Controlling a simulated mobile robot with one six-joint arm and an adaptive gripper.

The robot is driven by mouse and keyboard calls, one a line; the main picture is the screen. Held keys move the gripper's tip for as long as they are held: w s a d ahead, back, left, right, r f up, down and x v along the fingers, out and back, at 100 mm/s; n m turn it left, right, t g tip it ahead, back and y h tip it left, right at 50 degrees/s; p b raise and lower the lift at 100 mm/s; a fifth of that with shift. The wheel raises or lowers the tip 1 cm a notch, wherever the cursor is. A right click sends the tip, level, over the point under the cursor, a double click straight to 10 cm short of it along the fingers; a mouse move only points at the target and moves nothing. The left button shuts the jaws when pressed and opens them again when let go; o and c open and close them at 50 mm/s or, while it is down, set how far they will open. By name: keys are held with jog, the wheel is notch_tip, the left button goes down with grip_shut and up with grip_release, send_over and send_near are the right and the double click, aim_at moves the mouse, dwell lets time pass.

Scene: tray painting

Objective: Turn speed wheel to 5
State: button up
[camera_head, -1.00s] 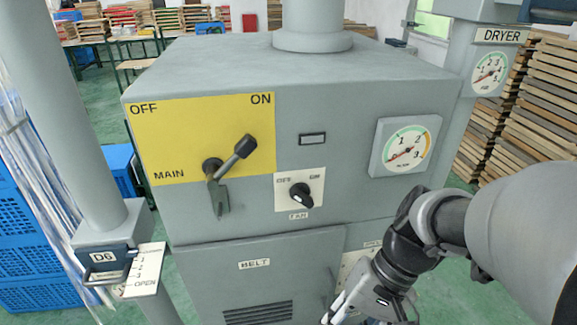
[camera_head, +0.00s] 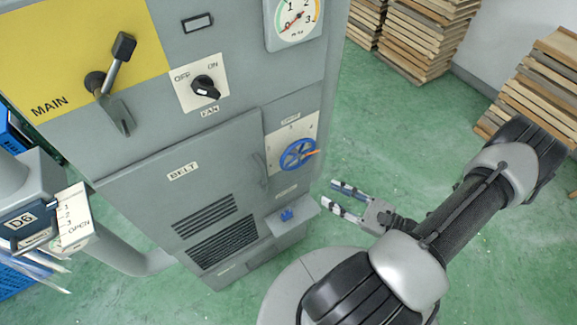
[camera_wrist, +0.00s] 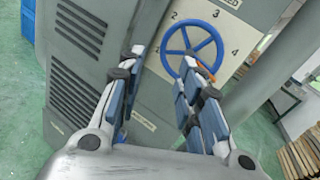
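The speed wheel (camera_head: 297,154) is a blue spoked handwheel with an orange pointer, on a pale numbered plate (camera_head: 283,137) on the cabinet's right part. In the wrist view the blue wheel (camera_wrist: 192,51) shows ahead, with numbers 1, 2, 3 and 4 readable around it; I see no 5. The orange pointer (camera_wrist: 207,69) is at the wheel's lower right, below the 4. My gripper (camera_head: 335,196) is open and empty, right of and below the wheel, apart from it. In the wrist view its fingers (camera_wrist: 160,88) are spread, with the wheel beyond them.
The main lever (camera_head: 112,75), fan switch (camera_head: 205,88) and belt door (camera_head: 190,170) are on the cabinet's front. Wooden board stacks (camera_head: 425,35) stand at the back.

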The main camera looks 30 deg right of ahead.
aim_at(285, 167)
jog(key=shift+m+t+h, duration=0.3)
jog(key=shift+m+h, duration=0.2)
jog(key=shift+m, duration=0.1)
jog(key=x, duration=0.5)
jog(key=b+x, duration=0.1)
jog(key=x, duration=0.5)
jog(key=f+x, duration=0.1)
jog(key=x, duration=0.4)
jog(key=shift+w, duration=0.4)
jog(key=shift+c, duration=0.2)
grip_shut()
